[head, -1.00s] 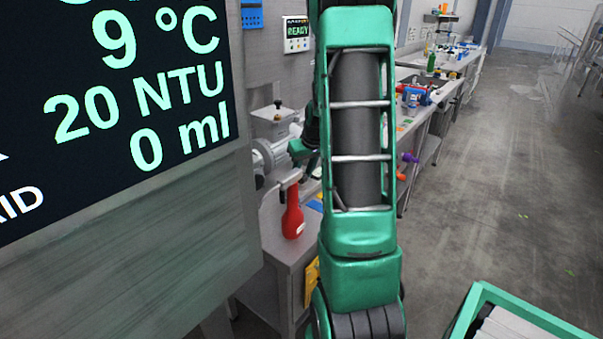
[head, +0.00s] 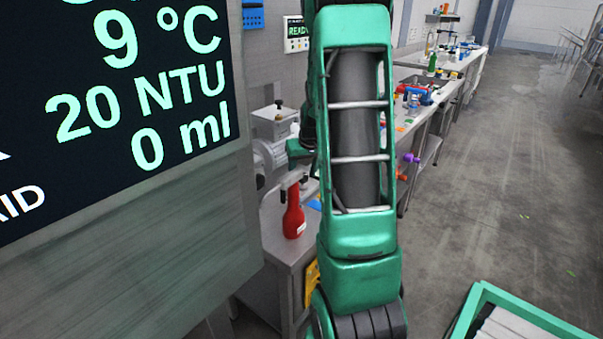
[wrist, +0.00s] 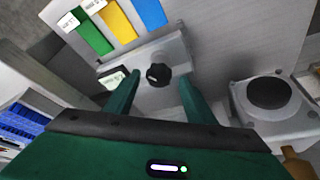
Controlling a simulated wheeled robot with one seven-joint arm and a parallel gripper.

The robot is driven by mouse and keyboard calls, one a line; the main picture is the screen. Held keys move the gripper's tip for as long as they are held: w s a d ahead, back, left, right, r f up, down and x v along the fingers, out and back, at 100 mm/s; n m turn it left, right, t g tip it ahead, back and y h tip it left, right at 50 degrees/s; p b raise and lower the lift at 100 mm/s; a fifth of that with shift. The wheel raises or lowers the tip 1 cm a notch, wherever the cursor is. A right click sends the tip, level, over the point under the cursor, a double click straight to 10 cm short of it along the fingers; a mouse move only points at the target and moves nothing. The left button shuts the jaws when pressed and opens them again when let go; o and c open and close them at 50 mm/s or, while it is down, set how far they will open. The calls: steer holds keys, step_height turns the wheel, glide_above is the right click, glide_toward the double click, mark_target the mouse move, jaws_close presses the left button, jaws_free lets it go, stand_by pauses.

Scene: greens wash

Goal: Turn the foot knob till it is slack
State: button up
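In the wrist view a black knob (wrist: 158,74) with a pale mark sits on a grey metal plate (wrist: 176,50). My gripper (wrist: 157,80) is open, with its two green fingers reaching toward the plate, one on each side of the knob. The fingers look apart from the knob, and nothing is held. I cannot tell how far the knob is beyond the fingertips. In the head view my arm hides the knob and most of the gripper.
Beside the plate are a round dark disc on a grey block (wrist: 272,100) and green, yellow and blue strips (wrist: 116,18). In the head view a red bottle (head: 293,217) stands on the bench near a grey machine (head: 272,125). A green-rimmed crate (head: 530,312) is at lower right.

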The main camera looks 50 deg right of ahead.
steer(key=v, duration=1)
steer(key=shift+r, duration=0.35)
steer(key=shift+a, duration=0.1)
